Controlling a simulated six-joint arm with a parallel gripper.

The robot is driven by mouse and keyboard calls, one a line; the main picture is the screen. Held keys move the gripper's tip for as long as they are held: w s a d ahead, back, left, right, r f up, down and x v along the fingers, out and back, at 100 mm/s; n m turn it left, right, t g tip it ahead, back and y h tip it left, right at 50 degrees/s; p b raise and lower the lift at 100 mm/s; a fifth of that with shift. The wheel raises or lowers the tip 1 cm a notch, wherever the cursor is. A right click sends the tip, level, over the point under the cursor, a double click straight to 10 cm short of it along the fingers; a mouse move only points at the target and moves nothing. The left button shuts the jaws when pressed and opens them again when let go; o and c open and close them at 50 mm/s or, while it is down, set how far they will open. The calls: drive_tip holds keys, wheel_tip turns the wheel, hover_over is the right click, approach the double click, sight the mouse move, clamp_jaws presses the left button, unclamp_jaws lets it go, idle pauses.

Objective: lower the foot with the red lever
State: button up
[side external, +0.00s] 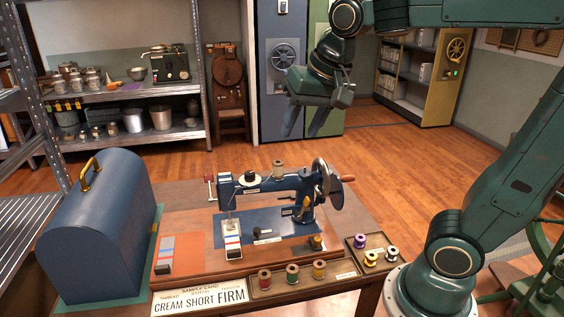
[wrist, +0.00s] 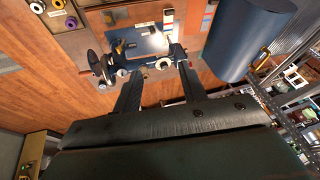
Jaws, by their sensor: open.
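A dark blue sewing machine (side external: 265,185) stands on a wooden base on the table; it also shows, turned around, in the wrist view (wrist: 150,42). A small red lever (side external: 209,179) on a thin metal stem sticks out at the left of the machine's head. The presser foot area (side external: 231,226) lies under the head, over a striped cloth piece; I cannot tell the foot's height. My gripper (side external: 304,130) hangs above and behind the machine, fingers pointing down, apart and empty. In the wrist view its fingers (wrist: 157,65) reach toward the machine without visible contact.
A blue domed case (side external: 98,225) with a brass handle stands left of the machine. A tray of thread spools (side external: 345,276) and a sample card (side external: 200,299) lie along the front. A handwheel (side external: 322,175) rises at the machine's right. Air above the machine is clear.

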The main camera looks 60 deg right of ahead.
drive_tip(key=w+d+m+g, duration=0.1)
drive_tip(key=w+m, duration=0.5)
drive_tip(key=w, duration=0.5)
drive_tip(key=m+g+h, duration=0.1)
drive_tip(key=m+g, duration=0.1)
drive_tip(key=m, duration=1.2)
hover_over(206, 180)
drive_tip(key=s+a, duration=0.1)
wheel_tip(206, 180, down, 16)
drive_tip(key=shift+s+r, duration=0.15)
drive_tip(key=shift+f, duration=0.25)
drive_tip(key=shift+w+d+f, duration=0.15)
drive_tip(key=shift+w+f, duration=0.05)
drive_tip(key=shift+f, duration=1.05)
drive_tip(key=shift+w+d+f, duration=0.15)
drive_tip(key=shift+d+f, duration=0.05)
drive_tip(key=shift+f, duration=1.05)
drive_tip(key=shift+w+d+f, duration=0.15)
drive_tip(key=shift+w+f, duration=0.05)
drive_tip(key=shift+f, duration=1.05)
drive_tip(key=shift+w+f, duration=0.1)
drive_tip(key=shift+f, duration=0.25)
drive_tip(key=shift+a+r, duration=0.1)
